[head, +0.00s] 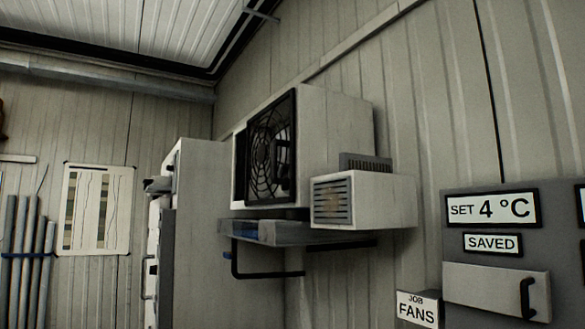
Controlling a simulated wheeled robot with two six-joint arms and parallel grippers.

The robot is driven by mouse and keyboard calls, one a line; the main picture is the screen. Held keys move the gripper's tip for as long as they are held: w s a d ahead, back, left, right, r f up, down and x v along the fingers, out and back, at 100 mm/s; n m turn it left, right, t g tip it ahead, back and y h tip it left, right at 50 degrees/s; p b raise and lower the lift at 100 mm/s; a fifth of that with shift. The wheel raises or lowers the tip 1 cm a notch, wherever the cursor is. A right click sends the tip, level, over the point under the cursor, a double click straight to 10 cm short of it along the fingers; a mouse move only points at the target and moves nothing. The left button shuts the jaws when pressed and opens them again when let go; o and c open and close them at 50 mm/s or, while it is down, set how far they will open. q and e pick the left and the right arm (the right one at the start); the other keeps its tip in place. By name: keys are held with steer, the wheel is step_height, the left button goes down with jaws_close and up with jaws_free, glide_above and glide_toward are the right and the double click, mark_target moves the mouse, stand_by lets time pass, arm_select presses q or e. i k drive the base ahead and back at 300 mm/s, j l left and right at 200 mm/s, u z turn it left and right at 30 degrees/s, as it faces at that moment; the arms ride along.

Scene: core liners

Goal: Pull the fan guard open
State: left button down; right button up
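The fan guard (270,150) is a black square frame with a round web-like grille. It sits on the front of a pale wall-mounted cooling unit (335,130), high on the corrugated wall. The guard frame appears to lie against the front of the unit; whether it is latched I cannot tell. Dark fan parts show behind the grille. Neither of my grippers is in view.
A smaller vented box (365,200) juts out right of the fan unit. A tray (262,232) hangs below, with a black pipe (265,276). A tall pale cabinet (197,235) stands left. A control panel (500,260) and a FANS sign (417,310) are at right.

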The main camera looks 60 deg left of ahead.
mark_target(261, 155)
steer(key=u, duration=1.9)
